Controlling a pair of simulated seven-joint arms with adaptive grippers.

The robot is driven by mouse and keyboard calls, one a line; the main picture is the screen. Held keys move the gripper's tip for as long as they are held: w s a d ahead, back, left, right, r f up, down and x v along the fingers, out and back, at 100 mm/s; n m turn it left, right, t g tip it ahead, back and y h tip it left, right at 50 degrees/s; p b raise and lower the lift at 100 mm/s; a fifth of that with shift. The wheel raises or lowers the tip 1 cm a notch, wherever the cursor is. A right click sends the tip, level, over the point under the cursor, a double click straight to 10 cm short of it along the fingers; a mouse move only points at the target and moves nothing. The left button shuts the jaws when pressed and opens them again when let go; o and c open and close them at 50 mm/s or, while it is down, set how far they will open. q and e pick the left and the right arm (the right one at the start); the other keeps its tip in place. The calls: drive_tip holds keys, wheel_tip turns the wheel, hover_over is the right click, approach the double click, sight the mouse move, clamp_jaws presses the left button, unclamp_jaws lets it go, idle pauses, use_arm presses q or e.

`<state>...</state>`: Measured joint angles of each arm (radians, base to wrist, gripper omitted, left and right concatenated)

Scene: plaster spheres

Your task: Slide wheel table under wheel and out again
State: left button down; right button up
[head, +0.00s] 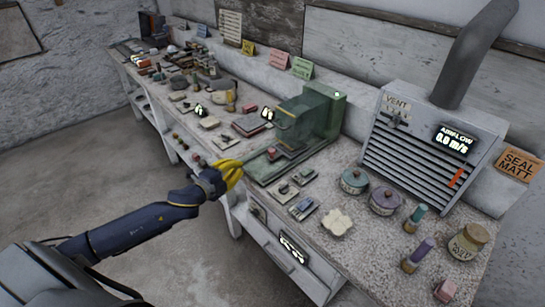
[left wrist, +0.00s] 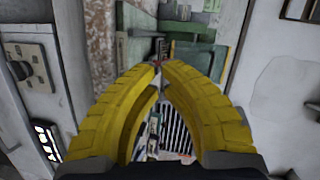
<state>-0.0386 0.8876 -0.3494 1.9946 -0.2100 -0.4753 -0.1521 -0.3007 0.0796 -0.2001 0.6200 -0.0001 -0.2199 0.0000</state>
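The green wheel machine (head: 318,110) stands on the workbench with a hood over its upper part; the wheel itself is hard to make out. A flat green bed, which looks like the wheel table (head: 262,169), runs out from under the hood toward the front edge. A small red knob (head: 272,153) sits on it. My left gripper (head: 241,164) has yellow fingers and is at the bed's front left end; I cannot tell whether it touches. In the left wrist view the fingertips (left wrist: 158,68) come together, with a small reddish bit at them. My right gripper is out of view.
Right of the machine are a vent box (head: 428,140), lidded pots (head: 354,180), a pale flower-shaped dish (head: 336,222) and small jars. Small blocks and tools crowd the bench to the left. A drawer front (head: 285,250) lies below the edge. The floor in front is clear.

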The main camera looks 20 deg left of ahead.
use_arm(q)
drive_tip(key=s+d+r+m+h, duration=0.1)
drive_tip(key=s+d+m+h, duration=0.1)
drive_tip(key=s+d+m, duration=0.15)
drive_tip(key=shift+n, duration=0.35)
drive_tip(key=shift+r+x, duration=0.15)
drive_tip(key=shift+x, duration=3.4)
drive_tip(key=shift+r+x, duration=0.2)
drive_tip(key=shift+x, duration=3.35)
drive_tip(key=shift+d, duration=0.15)
